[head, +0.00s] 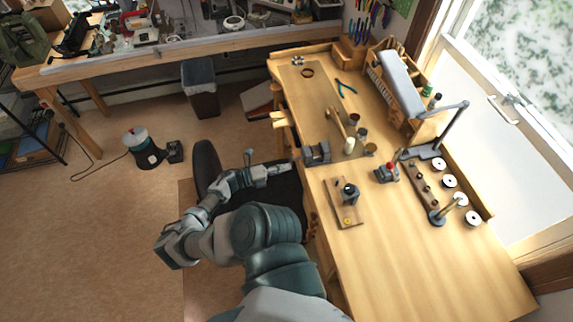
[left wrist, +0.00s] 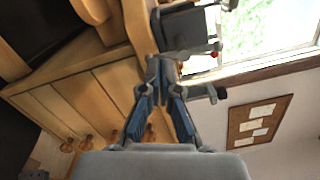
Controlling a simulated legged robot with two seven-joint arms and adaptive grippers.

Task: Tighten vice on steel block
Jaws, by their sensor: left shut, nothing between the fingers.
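A dark grey vice (head: 317,153) sits at the left edge of the wooden workbench in the head view. It also shows as a dark body at the top of the left wrist view (left wrist: 184,30). I cannot make out a separate steel block in its jaws. My left gripper (head: 288,167) is just left of the vice, off the bench edge, and points toward it. In the left wrist view its fingertips (left wrist: 160,62) are together and empty, close below the vice. I cannot tell whether they touch it. My right gripper is not in view.
The workbench (head: 420,275) has a bare front part. A wooden board with a dark fixture (head: 348,192), a red-topped tool (head: 388,172), a mallet (head: 336,121) and a weight rack (head: 425,188) stand near the vice.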

